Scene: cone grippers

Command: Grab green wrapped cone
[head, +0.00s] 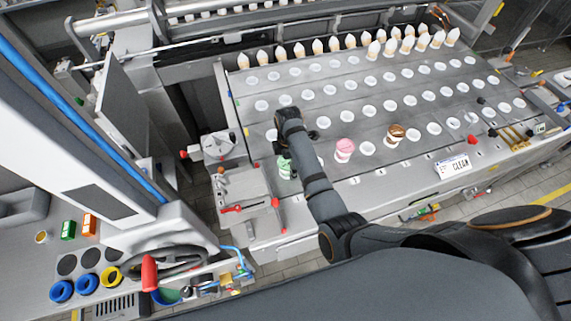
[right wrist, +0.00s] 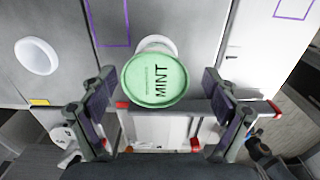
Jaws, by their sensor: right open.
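The green wrapped cone (head: 284,168) stands in the near left part of the grey holder table, partly hidden by my right arm in the head view. In the right wrist view its round green lid (right wrist: 155,80) reads "MINT". My right gripper (head: 291,140) is open and empty. In the right wrist view the right gripper (right wrist: 158,108) has one finger on each side of the lid, with a gap on both sides. My left gripper is not in view.
A pink-topped cone (head: 345,147) and a brown-topped cone (head: 396,133) stand to the right. Rows of empty white holders fill the table (head: 300,80), with several pale cones at the back. A machine with red levers (head: 240,207) stands close on the left.

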